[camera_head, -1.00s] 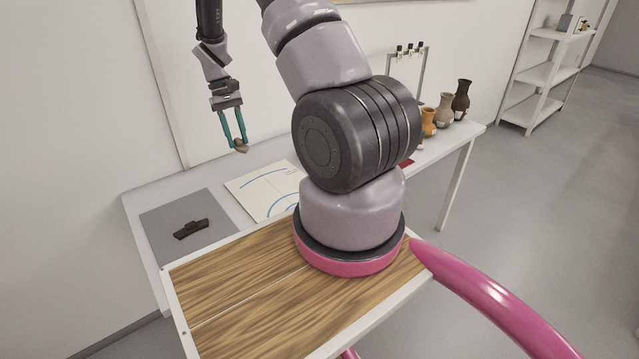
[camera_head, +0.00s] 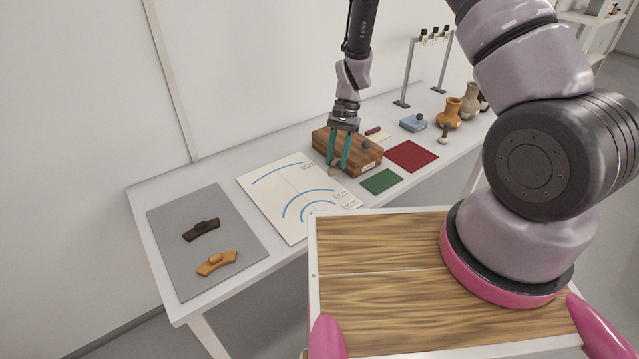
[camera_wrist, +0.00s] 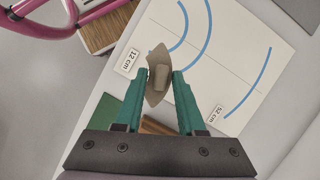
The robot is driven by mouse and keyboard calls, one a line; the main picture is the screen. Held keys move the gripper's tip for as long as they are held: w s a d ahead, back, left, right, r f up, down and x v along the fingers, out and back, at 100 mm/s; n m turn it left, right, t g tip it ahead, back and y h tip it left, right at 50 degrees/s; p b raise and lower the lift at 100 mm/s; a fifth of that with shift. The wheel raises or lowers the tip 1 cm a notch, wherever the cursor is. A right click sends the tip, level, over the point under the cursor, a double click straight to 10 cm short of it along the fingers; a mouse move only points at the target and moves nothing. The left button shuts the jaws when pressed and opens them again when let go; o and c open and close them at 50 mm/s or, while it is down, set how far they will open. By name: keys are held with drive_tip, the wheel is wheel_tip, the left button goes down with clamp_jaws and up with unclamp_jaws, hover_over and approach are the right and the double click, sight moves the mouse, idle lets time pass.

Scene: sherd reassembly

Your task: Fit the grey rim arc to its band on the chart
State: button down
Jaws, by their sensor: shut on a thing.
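My gripper (camera_head: 338,167) has green fingers and is shut on the grey rim arc, a small grey-brown curved sherd with a raised knob. The arc (camera_wrist: 158,76) sits between the fingertips in the wrist view, its ends sticking out past them. It also shows small under the fingertips in the head view (camera_head: 334,173). The chart (camera_head: 270,210) is a white sheet with blue curved bands and size labels, lying on the table. In the head view the gripper is above the chart's right edge, beside the wooden box. In the wrist view the bands lie beyond and right of the arc.
A grey mat (camera_head: 170,235) at left holds a dark brown arc (camera_head: 201,231) and an orange arc (camera_head: 217,263). A wooden box (camera_head: 362,157), a green pad (camera_head: 381,181) and a red pad (camera_head: 411,156) lie right of the chart. Vases (camera_head: 450,112) and a stand (camera_head: 408,75) are farther back.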

sight(311, 208)
drive_tip(key=s+a+f+m, duration=0.1)
drive_tip(key=s+a, duration=0.1)
drive_tip(key=s+a+f+m, duration=0.1)
drive_tip(key=a+f+m, duration=0.1)
drive_tip(key=s+a+f+m+t+y, duration=0.1)
drive_tip(key=s+a+f, duration=0.1)
drive_tip(key=shift+s+a, duration=0.1)
drive_tip(key=shift+s, duration=0.2)
drive_tip(key=shift+a+f, duration=0.15)
drive_tip(key=shift+f, duration=2.1)
drive_tip(key=shift+c, duration=2.1)
unclamp_jaws()
drive_tip(key=shift+o, duration=0.3)
drive_tip(key=o, duration=0.4)
drive_tip(key=shift+c, duration=0.2)
